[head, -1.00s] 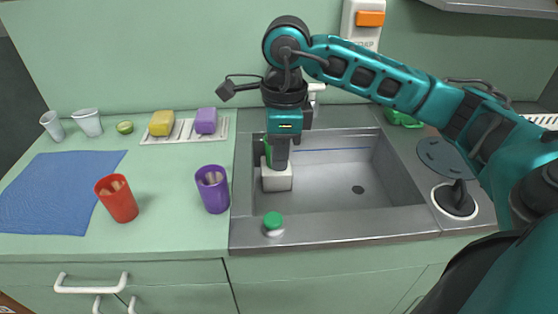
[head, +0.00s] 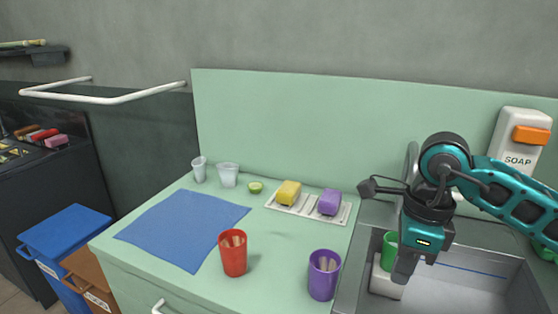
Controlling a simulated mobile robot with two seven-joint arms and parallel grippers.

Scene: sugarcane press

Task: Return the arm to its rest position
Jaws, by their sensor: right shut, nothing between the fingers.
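My right gripper (head: 402,276) hangs over the left part of the sink (head: 455,289), pointing down. It is shut and holds nothing. My right arm (head: 500,187) reaches in from the right edge. My left gripper is not in view.
A purple cup (head: 323,275) and a red cup (head: 233,253) stand on the counter (head: 275,268) left of the sink. Yellow (head: 288,192) and purple sponges (head: 330,202) sit on a rack. A blue cloth (head: 183,230) lies flat. A soap dispenser (head: 520,145) hangs on the wall.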

